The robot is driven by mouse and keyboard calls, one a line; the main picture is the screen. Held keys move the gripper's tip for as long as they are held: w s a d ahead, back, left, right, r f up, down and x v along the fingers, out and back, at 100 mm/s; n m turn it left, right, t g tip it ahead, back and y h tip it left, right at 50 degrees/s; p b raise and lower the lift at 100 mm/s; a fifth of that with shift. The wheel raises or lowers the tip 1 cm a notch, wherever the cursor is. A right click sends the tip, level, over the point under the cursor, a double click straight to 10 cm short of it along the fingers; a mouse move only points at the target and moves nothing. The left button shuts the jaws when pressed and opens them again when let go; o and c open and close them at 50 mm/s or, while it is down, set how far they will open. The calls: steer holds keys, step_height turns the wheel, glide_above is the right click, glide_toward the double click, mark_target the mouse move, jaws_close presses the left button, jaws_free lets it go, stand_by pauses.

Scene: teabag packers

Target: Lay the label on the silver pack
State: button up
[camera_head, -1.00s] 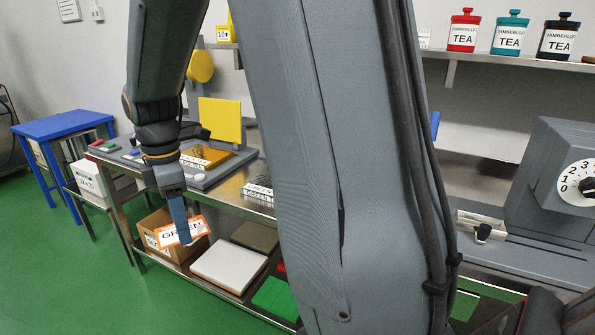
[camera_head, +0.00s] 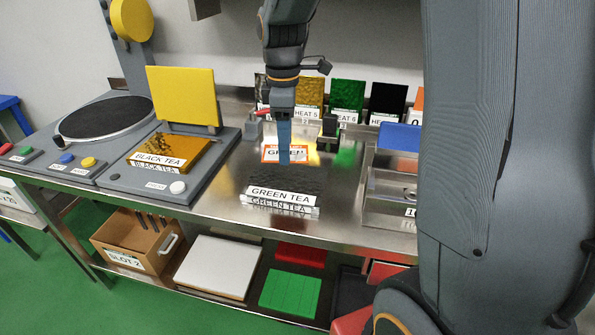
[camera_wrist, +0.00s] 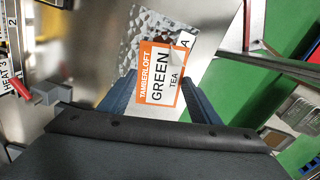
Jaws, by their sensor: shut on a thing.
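The label (camera_head: 270,154), white with an orange border and reading GREEN TEA, is in my gripper (camera_head: 284,161). In the wrist view the label (camera_wrist: 160,75) lies between the two fingers of my gripper (camera_wrist: 160,84), which is shut on it. The silver pack (camera_head: 275,178) has a crinkled top that looks dark grey in the head view, with a white GREEN TEA strip on its front edge. In the wrist view the silver pack (camera_wrist: 145,32) shows beyond the label, which covers part of it. I cannot tell whether the label touches the pack.
An amber BLACK TEA pack (camera_head: 180,155) sits on a grey station with a raised yellow plate (camera_head: 186,98) at left. Heat sample panels (camera_head: 348,97) stand behind. A metal tray (camera_head: 388,196) is at right. Bare steel bench (camera_head: 228,172) lies left of the silver pack.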

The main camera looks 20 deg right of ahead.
steer(key=shift+w+f+m, duration=0.15)
steer(key=shift+w+m, duration=0.75)
steer(key=shift+m, duration=0.1)
steer(key=p, duration=0.2)
glide_above(286, 181)
steer(key=shift+m, duration=0.3)
step_height(286, 181, down, 5)
steer(key=shift+d, duration=0.1)
steer(key=shift+f+p, duration=0.5)
steer(key=shift+f, duration=2)
steer(key=shift+f, duration=0.1)
steer(key=o, duration=1)
